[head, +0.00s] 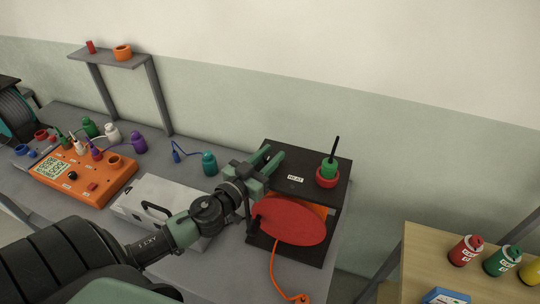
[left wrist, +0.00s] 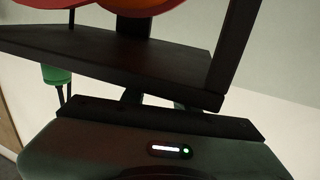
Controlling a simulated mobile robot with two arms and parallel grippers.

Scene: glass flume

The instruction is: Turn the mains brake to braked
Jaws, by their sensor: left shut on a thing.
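A black stand (head: 325,189) with a small white label, too small to read surely, holds a red disc (head: 290,220) with orange behind it. An orange cord (head: 273,268) hangs from it. The stand also shows upside down in the left wrist view (left wrist: 110,57). My left gripper (head: 270,158) is at the stand's left top edge, behind the disc. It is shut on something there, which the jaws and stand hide. I cannot make out the brake or its setting. My right gripper is not in view.
A green bottle in a red ring (head: 327,178) stands on the stand. An orange panel (head: 85,181) and a white case (head: 160,200) lie to the left, with a teal bottle (head: 209,163) behind. A wooden table (head: 425,250) with several bottles is at the right.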

